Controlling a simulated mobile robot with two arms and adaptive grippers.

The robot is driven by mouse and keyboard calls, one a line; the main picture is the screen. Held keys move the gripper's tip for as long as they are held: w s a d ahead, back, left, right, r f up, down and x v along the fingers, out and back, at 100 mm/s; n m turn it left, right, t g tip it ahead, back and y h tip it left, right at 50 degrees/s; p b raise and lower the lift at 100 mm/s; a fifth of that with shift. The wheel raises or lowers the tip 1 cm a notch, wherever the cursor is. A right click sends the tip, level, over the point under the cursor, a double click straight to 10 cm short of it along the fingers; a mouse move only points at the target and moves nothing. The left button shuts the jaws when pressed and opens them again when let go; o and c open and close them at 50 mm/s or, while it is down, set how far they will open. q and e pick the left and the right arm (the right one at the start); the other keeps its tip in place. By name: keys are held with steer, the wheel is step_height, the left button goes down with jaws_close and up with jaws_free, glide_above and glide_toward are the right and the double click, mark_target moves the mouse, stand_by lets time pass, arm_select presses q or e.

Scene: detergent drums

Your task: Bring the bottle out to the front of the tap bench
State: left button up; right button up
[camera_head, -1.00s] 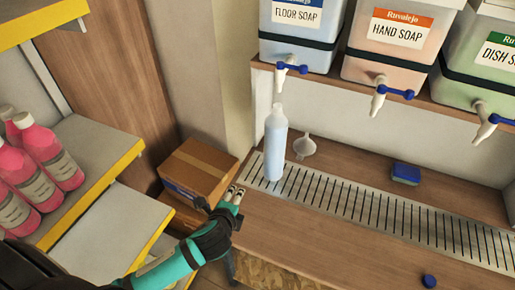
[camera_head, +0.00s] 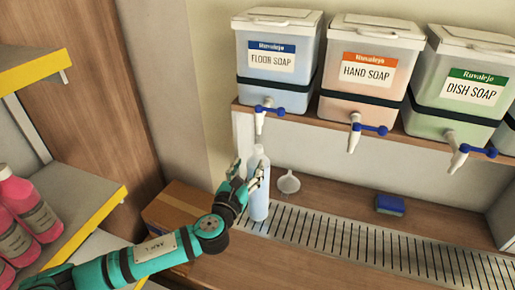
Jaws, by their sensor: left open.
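The bottle (camera_head: 260,202) is pale blue and translucent. It stands upright on the metal drip grate of the tap bench (camera_head: 330,273), below the floor soap tap (camera_head: 263,112). My left gripper (camera_head: 254,172) is open at the bottle's upper part, on its left side. One finger appears in front of the bottle; whether the fingers touch it I cannot tell. The gripper hides part of the bottle's left side. My right gripper is not in view.
A funnel (camera_head: 288,184) and a blue sponge (camera_head: 389,205) lie behind the grate. Hand soap (camera_head: 369,75) and dish soap (camera_head: 462,90) drums stand on the shelf above, their taps hanging down. A cardboard box (camera_head: 176,208) and pink bottles (camera_head: 30,212) are at left. The bench front is clear.

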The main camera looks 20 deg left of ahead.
mark_target(257, 151)
arm_select(q)
steer(key=w, duration=0.9)
steer(key=shift+d+p, duration=0.1)
steer(key=shift+p, duration=0.25)
steer(key=shift+c, duration=0.2)
jaws_close()
stand_by(0.7)
